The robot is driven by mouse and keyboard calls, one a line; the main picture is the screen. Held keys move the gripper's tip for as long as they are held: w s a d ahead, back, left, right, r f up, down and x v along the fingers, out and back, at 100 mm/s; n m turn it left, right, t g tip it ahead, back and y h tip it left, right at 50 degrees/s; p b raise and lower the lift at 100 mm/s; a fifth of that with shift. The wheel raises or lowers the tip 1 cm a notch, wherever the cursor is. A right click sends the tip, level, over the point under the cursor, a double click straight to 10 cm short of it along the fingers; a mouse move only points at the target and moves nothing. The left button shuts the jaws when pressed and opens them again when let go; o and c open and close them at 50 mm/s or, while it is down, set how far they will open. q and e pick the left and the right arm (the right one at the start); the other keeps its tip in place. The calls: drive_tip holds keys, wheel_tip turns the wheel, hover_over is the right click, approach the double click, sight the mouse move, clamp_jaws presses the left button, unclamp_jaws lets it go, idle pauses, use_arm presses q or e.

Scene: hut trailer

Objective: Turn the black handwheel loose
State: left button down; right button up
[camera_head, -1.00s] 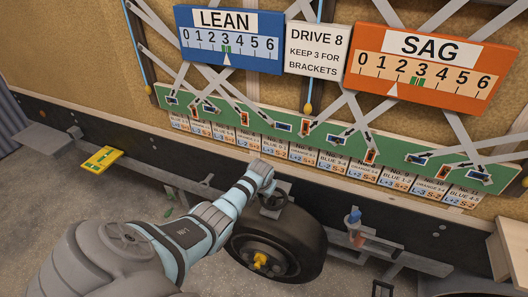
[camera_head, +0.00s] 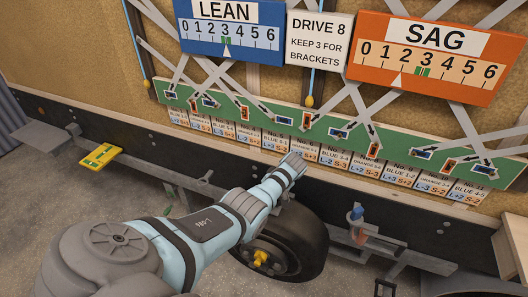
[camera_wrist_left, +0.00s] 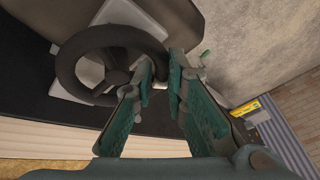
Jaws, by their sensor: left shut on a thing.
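The black handwheel (camera_wrist_left: 112,76) shows in the left wrist view, with a round rim, spokes and a hub, in front of a pale grey plate. My left gripper (camera_wrist_left: 161,76) has its two green-padded fingers at the right side of the rim, shut on it. In the head view my left arm reaches in from the lower left, its wrist (camera_head: 284,174) above the tyre. There the arm hides most or all of the handwheel and the fingertips. My right gripper is in neither view.
A black tyre (camera_head: 305,245) with a yellow hub stands below my wrist. Behind is the trailer wall with a blue LEAN gauge (camera_head: 230,27), an orange SAG gauge (camera_head: 432,57) and a green strip (camera_head: 322,122). A yellow plate (camera_head: 101,157) sits at left.

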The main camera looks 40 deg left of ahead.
use_arm(q)
drive_tip(key=n+g+b, duration=0.1)
drive_tip(key=n+b, duration=0.1)
drive_tip(key=b, duration=0.2)
drive_tip(key=d+n+g+b, duration=0.1)
drive_tip(key=n+b, duration=0.2)
drive_tip(key=b, duration=0.2)
drive_tip(key=d+n+g+h+b, duration=0.1)
drive_tip(key=n+b, duration=0.1)
drive_tip(key=b, duration=0.3)
drive_tip(key=shift+w+d+f+n, duration=0.2)
drive_tip(key=shift+w+f+n, duration=0.1)
drive_tip(key=shift+n, duration=0.1)
drive_tip(key=shift+d+r+n+b, duration=0.15)
drive_tip(key=shift+r+n+b, duration=0.25)
drive_tip(key=shift+b, duration=0.3)
drive_tip(key=shift+w, duration=0.1)
drive_tip(key=c, duration=1.9)
unclamp_jaws()
drive_tip(key=shift+f, duration=0.1)
